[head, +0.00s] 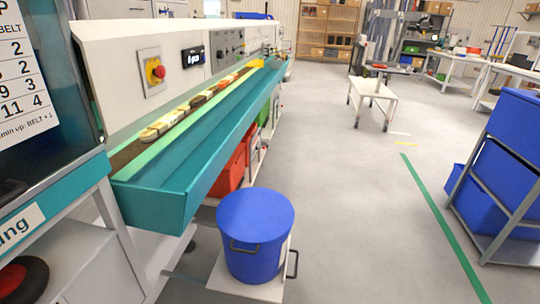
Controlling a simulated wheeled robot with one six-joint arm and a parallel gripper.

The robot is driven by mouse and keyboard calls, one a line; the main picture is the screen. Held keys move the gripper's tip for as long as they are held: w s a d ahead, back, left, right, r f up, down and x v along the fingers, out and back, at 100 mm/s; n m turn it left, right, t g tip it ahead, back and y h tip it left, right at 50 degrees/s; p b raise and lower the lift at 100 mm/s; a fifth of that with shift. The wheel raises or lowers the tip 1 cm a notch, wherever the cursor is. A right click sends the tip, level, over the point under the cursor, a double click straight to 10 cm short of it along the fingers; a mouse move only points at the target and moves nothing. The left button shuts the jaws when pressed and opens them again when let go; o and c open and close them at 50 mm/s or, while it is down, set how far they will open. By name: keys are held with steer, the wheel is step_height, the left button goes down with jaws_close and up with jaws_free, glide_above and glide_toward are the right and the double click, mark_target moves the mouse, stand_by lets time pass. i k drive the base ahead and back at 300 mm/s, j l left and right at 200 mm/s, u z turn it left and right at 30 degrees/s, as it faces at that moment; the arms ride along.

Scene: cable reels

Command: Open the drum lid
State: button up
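A blue drum (254,255) stands upright on a low white platform beside the end of a teal conveyor. Its round blue lid (255,212) lies flat on top and looks closed. A dark handle shows on the drum's front, just below the lid. My gripper is not in view, and nothing touches the drum or the lid.
The teal conveyor (185,192) with a panel and red button runs along the left. Red bins (229,173) sit below it. Blue bins on a rack (505,180) stand at right. A white table (372,90) is farther back. The grey floor between is clear.

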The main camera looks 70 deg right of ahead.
mark_target(256, 216)
steer(key=z, duration=1.45)
